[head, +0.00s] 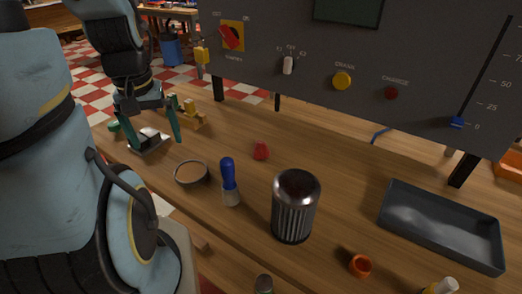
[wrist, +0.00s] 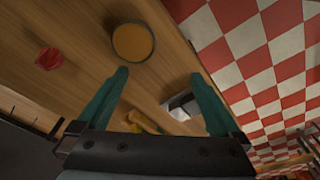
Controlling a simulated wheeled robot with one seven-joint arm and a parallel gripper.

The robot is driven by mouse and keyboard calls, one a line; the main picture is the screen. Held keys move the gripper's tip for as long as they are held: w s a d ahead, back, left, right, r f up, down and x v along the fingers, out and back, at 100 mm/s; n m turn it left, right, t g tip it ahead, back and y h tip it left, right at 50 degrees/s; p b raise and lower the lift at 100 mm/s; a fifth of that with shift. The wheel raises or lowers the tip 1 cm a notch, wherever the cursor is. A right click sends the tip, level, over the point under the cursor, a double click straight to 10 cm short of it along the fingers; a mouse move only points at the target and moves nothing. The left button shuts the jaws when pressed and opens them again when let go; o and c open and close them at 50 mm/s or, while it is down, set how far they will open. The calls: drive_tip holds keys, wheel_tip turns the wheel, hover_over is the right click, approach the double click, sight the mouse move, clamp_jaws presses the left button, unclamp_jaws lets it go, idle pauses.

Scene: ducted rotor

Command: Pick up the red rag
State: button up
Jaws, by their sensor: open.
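The red rag (head: 261,151) is a small crumpled piece lying on the wooden bench, near the middle in the head view. It also shows at the left of the wrist view (wrist: 49,59). My gripper (head: 147,122) is at the left of the head view, above the bench, with its green fingers spread and nothing between them. In the wrist view the open fingers (wrist: 160,95) point toward the bench, and the rag lies apart, to the left of them.
A round shallow dish (head: 191,173), a blue-handled brush (head: 229,182) and a ribbed metal cylinder (head: 296,206) stand near the rag. A metal block (head: 149,142) and yellow part (head: 188,112) are by my gripper. A dark tray (head: 440,228) is at right; a control panel (head: 375,60) rises behind.

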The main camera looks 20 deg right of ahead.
drive_tip(key=n+g+b, duration=0.2)
drive_tip(key=n, duration=0.2)
approach(261, 141)
drive_tip(key=shift+a+f, duration=0.25)
drive_tip(key=shift+a, duration=0.1)
drive_tip(key=shift+s+d+f, duration=0.1)
drive_tip(key=shift+d+f, duration=0.05)
drive_tip(key=shift+d, duration=0.15)
wheel_tip(261, 141, down, 10)
drive_tip(key=shift+d+f+p, duration=0.15)
drive_tip(key=shift+f+p, duration=0.1)
drive_tip(key=shift+p, duration=0.95)
drive_tip(key=c, duration=1.4)
wheel_tip(261, 141, up, 10)
drive_tip(key=shift+r+b, duration=0.1)
drive_tip(key=shift+b, duration=0.8)
